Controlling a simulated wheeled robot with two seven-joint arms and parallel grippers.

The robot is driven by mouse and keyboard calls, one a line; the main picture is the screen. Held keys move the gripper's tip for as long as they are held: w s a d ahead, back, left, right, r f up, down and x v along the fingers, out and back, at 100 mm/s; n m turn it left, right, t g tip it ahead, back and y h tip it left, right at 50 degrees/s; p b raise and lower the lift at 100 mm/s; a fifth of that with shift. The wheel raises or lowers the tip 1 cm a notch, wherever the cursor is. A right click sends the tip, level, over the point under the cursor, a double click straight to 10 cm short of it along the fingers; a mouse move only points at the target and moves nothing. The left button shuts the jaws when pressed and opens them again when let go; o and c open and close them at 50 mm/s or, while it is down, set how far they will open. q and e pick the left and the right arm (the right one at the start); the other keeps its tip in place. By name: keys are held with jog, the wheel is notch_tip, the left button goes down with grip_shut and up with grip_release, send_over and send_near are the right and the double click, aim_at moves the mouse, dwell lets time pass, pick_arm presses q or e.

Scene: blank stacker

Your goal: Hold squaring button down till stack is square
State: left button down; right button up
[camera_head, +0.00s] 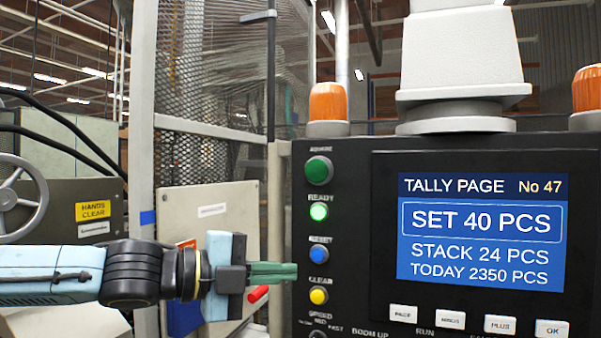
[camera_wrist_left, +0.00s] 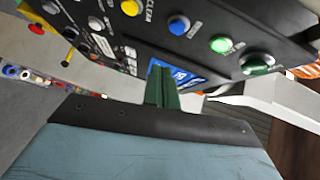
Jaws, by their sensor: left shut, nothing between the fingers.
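The black control panel (camera_head: 345,200) carries a column of buttons. At the top is a dark green button (camera_head: 318,170) whose label is too small to read surely. Below it are a lit green READY lamp (camera_head: 319,211), a blue RESET button (camera_head: 318,253) and a yellow CLEAR button (camera_head: 318,295). My left gripper (camera_head: 296,271) is shut and empty, its green fingers level with the gap between blue and yellow, at the panel's left edge. In the left wrist view the dark green button (camera_wrist_left: 257,63) is right of the fingertips (camera_wrist_left: 163,75); contact with the panel cannot be told. The stack is not visible.
The screen (camera_head: 480,232) reads SET 40 PCS, STACK 24 PCS, TODAY 2350 PCS, with white keys (camera_head: 500,325) below. Orange beacons (camera_head: 328,102) stand on top. A mesh guard (camera_head: 212,90) and a box with a red handle (camera_head: 258,294) are behind my arm.

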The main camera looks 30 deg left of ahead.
pick_arm(q)
jog(key=s+a+r+m+t, duration=0.2)
jog(key=s+r, duration=0.5)
jog(key=r, duration=0.5)
jog(key=shift+a+r+t+h, duration=0.3)
jog(key=shift+a+h, duration=0.1)
jog(key=shift+a, duration=0.2)
jog(key=p, duration=0.8)
send_near(324, 172)
jog(key=w+d, duration=0.3)
jog(key=shift+w+a+r, duration=0.1)
jog(key=shift+w+r, duration=0.05)
jog(key=shift+w, duration=0.3)
jog(key=shift+w+a+r, duration=0.1)
jog(key=shift+w+r, duration=0.1)
jog(key=shift+w, duration=0.3)
